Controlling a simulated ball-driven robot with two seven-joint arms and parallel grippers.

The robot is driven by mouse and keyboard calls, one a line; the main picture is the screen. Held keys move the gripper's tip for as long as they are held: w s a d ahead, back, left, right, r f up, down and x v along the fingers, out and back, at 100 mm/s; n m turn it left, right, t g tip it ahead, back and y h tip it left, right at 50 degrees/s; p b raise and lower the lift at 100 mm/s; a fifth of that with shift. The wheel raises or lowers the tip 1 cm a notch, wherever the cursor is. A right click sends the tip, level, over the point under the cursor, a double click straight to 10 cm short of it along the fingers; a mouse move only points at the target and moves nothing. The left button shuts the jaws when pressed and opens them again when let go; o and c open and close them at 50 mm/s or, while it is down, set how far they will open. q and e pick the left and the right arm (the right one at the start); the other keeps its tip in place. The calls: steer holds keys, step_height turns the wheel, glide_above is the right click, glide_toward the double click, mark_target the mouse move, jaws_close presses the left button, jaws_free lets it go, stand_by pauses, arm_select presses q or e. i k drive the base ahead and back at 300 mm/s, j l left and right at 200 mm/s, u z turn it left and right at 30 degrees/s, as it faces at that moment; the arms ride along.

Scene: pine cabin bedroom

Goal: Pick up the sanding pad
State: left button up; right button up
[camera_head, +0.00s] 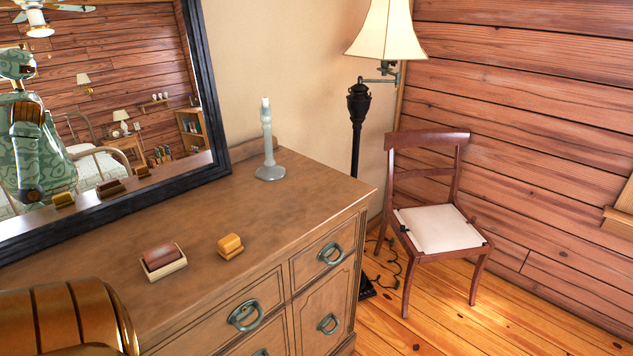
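Two small blocks lie apart on the brown wooden dresser top (200,210). One is a reddish-brown block (160,256) on a pale cream base, nearer the left. The other is a smaller yellow-orange block (230,245) to its right, near the front edge. I cannot tell for sure which of them is the sanding pad. Both stand free and nothing touches them. A rounded bronze part of my own body shows at the bottom left corner, left of the blocks. Neither of my grippers is in view.
A pale candlestick (268,150) stands at the dresser's back right. A dark-framed mirror (208,80) stands along the back, reflecting the blocks and me. A floor lamp (357,110) and a wooden chair (440,230) stand to the right. The dresser top around the blocks is clear.

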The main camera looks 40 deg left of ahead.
mark_target(229, 247)
steer(key=i+l, duration=0.1)
steer(key=i, duration=0.55)
steer(key=i+l, duration=0.1)
steer(key=i, duration=1.25)
steer(key=i+u, duration=0.1)
steer(key=u, duration=2.85)
